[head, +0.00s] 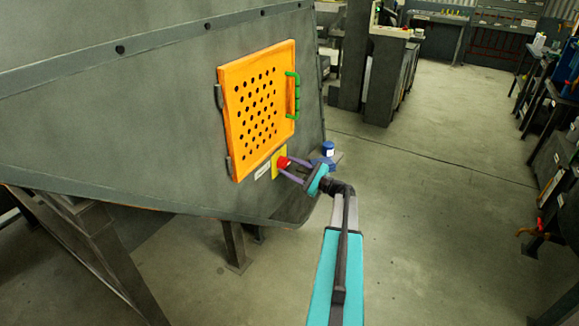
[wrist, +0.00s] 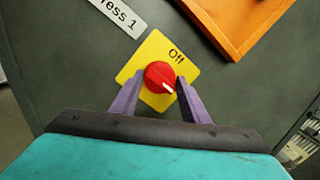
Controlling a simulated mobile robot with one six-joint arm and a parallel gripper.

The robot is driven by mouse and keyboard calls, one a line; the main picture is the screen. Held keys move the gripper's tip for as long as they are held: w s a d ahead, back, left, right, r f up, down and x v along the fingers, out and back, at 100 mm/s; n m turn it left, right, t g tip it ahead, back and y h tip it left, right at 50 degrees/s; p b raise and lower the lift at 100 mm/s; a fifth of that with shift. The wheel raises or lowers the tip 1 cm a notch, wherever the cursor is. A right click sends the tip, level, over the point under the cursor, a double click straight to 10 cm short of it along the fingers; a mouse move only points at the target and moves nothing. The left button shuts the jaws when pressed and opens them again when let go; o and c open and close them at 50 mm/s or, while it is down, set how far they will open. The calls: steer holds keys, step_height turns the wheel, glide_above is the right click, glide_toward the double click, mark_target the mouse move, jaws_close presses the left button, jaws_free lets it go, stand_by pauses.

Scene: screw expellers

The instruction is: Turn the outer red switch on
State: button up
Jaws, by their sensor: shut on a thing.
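The red switch (head: 283,162) is a round knob on a yellow plate (head: 276,170) on the grey machine panel, just below the orange perforated door. In the wrist view the red switch (wrist: 159,77) has a white pointer mark aimed to the lower right. The yellow plate (wrist: 154,48) carries the word "Off" above the knob. My gripper (head: 288,169) has its two purple fingers on either side of the knob, shut on it. The gripper also shows in the wrist view (wrist: 157,86). The contact at the fingertips is partly hidden by the knob.
The orange door (head: 234,108) has a green handle (head: 293,95) on its right side. A label plate reading "ess 1" (wrist: 119,15) is beside the switch. A blue object (head: 328,149) is behind my gripper. The floor (head: 450,170) to the right is open.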

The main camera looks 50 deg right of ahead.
steer(key=shift+a+f, duration=0.2)
steer(key=o, duration=1)
steer(key=shift+o, duration=0.2)
steer(key=shift+d+r, duration=0.1)
steer(key=b+v, duration=0.1)
steer(key=v, duration=1.3)
